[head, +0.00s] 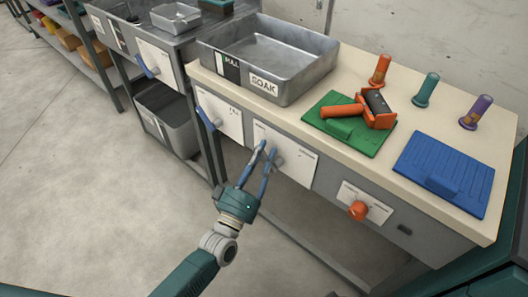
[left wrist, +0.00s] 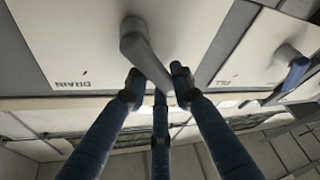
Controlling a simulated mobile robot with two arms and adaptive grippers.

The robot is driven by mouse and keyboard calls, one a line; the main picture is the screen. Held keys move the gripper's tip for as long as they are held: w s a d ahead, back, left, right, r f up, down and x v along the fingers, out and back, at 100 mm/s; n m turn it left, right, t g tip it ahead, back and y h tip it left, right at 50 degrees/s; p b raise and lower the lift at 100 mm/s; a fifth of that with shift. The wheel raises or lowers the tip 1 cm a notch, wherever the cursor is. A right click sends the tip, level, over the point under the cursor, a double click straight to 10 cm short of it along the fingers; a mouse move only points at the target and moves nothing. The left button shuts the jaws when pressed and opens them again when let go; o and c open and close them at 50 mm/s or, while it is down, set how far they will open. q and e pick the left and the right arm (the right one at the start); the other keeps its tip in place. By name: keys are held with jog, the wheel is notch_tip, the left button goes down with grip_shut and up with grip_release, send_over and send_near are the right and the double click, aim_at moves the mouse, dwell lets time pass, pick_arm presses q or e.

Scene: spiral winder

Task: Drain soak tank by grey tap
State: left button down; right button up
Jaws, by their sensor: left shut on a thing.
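The grey soak tank (head: 303,82), with a SOAK label on its front, stands on the counter in the head view. I cannot tell the water level in it. Below it, a white panel carries the grey tap (head: 278,160). In the left wrist view the grey tap (left wrist: 140,45) sticks out of a panel marked DRAIN, its lever slanting between my fingers. My left gripper (head: 265,152) is shut on the tap's lever in front of the panel; its fingers also show in the left wrist view (left wrist: 157,85). My right gripper is not in view.
A blue-handled tap (head: 207,118) is on the panel to the left, and an orange knob (head: 358,210) is to the right. A green mat (head: 365,142) with an orange tool and a blue mat (head: 445,172) lie on the counter. The floor in front is clear.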

pick_arm(q)
jog(key=shift+f, duration=0.15)
jog(key=c, duration=1.7)
grip_release()
jog(key=shift+a, duration=0.1)
jog(key=v, duration=1.2)
